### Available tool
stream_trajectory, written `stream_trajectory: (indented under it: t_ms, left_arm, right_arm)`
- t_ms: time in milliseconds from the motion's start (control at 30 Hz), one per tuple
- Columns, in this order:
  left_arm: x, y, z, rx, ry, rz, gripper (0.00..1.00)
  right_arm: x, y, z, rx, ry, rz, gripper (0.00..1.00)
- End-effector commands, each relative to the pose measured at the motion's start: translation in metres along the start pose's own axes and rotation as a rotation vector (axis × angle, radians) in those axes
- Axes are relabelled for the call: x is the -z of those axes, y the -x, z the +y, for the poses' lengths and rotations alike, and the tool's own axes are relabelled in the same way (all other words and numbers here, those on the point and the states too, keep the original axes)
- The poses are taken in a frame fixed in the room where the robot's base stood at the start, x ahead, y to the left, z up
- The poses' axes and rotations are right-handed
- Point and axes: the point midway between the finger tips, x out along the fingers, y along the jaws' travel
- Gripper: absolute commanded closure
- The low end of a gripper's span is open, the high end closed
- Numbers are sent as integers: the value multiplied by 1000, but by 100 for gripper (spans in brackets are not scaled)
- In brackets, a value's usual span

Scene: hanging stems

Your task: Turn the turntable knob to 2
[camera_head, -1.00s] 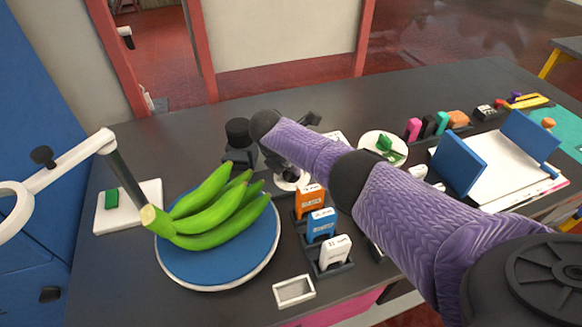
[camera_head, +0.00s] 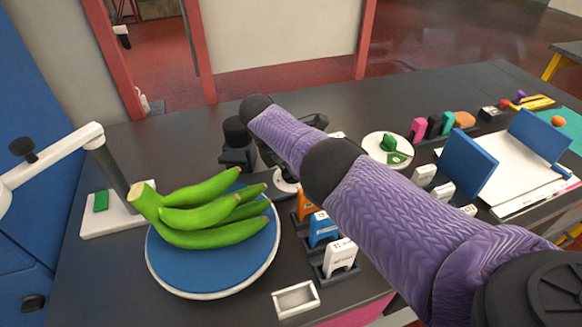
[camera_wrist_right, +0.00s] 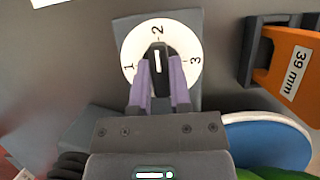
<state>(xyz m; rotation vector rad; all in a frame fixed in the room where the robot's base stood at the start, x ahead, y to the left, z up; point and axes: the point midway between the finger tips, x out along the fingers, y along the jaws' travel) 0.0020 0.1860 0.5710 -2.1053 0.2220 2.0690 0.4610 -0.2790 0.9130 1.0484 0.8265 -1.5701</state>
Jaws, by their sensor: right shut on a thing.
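The turntable knob (camera_wrist_right: 157,58) is black with a white pointer line, on a white dial (camera_wrist_right: 187,46) marked 1, 2 and 3. The pointer line is upright in the right wrist view and points at the 2. My right gripper (camera_wrist_right: 158,82) is shut on the knob, one purple finger on each side. In the head view my right arm hides most of the gripper and the knob; part of the dial (camera_head: 285,186) shows. The turntable (camera_head: 205,282) is a blue disc with a pale rim, bearing a bunch of green bananas (camera_head: 208,212). My left gripper is out of view.
Orange, blue and white labelled blocks (camera_head: 340,257) stand in dark holders right of the turntable. A small white tray (camera_head: 296,299) lies in front. A white-armed stand (camera_head: 104,222) is at left. Blue panels (camera_head: 465,165) stand at right.

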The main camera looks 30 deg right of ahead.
Motion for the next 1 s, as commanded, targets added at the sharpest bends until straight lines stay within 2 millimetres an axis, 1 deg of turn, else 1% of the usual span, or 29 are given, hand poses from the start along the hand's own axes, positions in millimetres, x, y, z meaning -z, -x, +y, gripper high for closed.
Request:
stream_trajectory:
  t_ms: [300,333,367,400,500,767,867,1000]
  left_arm:
    - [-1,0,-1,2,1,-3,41]
    - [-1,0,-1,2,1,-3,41]
    - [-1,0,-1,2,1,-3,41]
    - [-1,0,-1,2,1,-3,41]
    - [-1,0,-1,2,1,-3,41]
    - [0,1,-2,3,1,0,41]
    - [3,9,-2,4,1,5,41]
    - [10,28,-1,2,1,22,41]
  right_arm:
    - [0,0,0,0,-1,0,100]
    - [0,0,0,-1,-1,0,74]
    - [0,0,0,-1,-1,0,68]
    - [0,0,0,-1,-1,0,60]
    - [0,0,0,-1,0,0,41]
    - [0,2,0,-1,0,0,41]
    - [-1,17,1,-4,0,1,41]
    - [-2,56,1,-6,1,2,41]
